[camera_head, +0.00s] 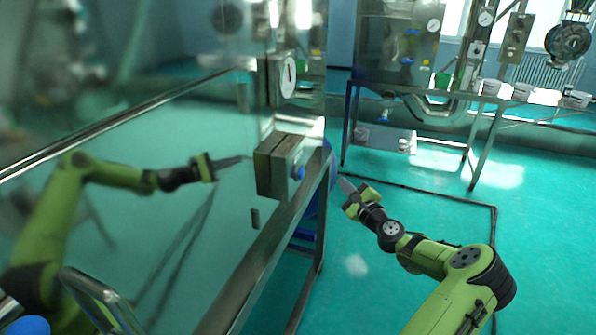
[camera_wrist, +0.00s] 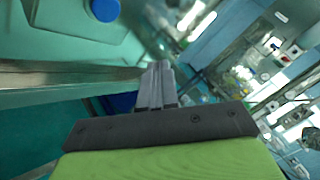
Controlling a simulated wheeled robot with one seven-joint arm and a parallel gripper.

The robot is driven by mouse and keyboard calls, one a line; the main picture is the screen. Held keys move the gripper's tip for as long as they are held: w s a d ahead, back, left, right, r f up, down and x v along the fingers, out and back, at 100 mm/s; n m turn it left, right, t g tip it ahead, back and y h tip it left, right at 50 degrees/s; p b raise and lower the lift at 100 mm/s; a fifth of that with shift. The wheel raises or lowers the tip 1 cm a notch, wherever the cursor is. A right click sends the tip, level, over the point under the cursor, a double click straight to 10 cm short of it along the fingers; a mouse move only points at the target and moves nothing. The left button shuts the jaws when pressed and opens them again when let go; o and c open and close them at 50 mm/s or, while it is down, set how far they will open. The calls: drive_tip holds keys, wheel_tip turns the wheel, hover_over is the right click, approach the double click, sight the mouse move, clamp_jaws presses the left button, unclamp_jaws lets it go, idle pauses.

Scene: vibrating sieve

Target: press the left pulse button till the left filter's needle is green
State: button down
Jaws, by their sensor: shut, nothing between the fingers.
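A round white gauge (camera_head: 288,77) with a dark reddish needle is on the steel machine, above a grey button box (camera_head: 280,165). A blue round button (camera_head: 298,173) is on the box's right face. I cannot read the gauge's coloured zones. My gripper (camera_head: 343,186), on a green arm, is shut and empty, to the right of the button and slightly lower in the picture, apart from it. In the wrist view the closed grey fingers (camera_wrist: 158,72) point up the picture, and the blue button (camera_wrist: 105,9) is at the top, left of the fingertips.
The shiny steel panel (camera_head: 130,190) at left mirrors my arm. A metal frame rail (camera_head: 265,255) runs below the box. A second steel bench (camera_head: 440,90) with gauges and containers stands at the back right. Green floor (camera_head: 410,205) is open to the right.

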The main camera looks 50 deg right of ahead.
sight(302, 174)
idle(0.3)
drive_tip(key=w+a, duration=0.3)
drive_tip(key=w, duration=0.5)
drive_tip(key=shift+a, duration=0.25)
drive_tip(key=shift+w, duration=0.1)
idle(1.6)
drive_tip(key=shift+w+a, duration=0.15)
drive_tip(key=shift+w, duration=0.2)
drive_tip(key=shift+w+a, duration=0.2)
drive_tip(key=shift+w, duration=0.25)
idle(0.6)
drive_tip(key=shift+s, duration=0.1)
drive_tip(key=shift+s+d, duration=0.35)
drive_tip(key=shift+s, duration=0.4)
